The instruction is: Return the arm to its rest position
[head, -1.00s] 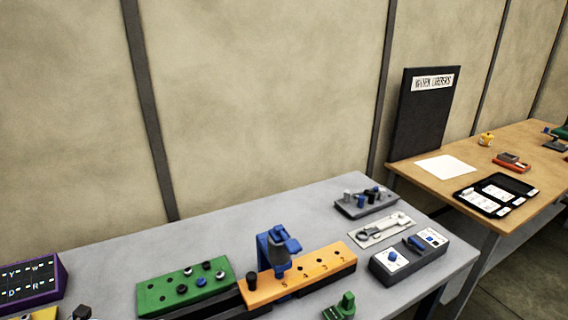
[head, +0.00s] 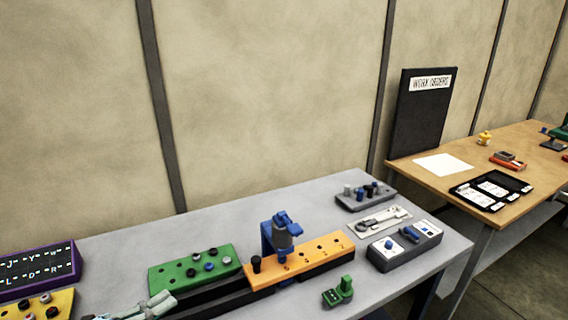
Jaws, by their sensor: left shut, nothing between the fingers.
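My left gripper (head: 158,303) is at the bottom edge of the head view, left of centre. Its pale grey-green fingers are closed with nothing between them. It is in front of the green block with pegs (head: 195,268) and the dark rail below it; I cannot tell whether it touches the rail. Most of my left arm is cut off by the frame's lower edge. My right gripper is not in view.
An orange numbered block (head: 320,258) with a blue clamp (head: 281,232) stands right of the green block. A yellow block (head: 40,306) and purple-framed letter panel (head: 38,270) are at left. A green fixture (head: 339,292) and grey control box (head: 404,246) are at right on the grey table (head: 150,240).

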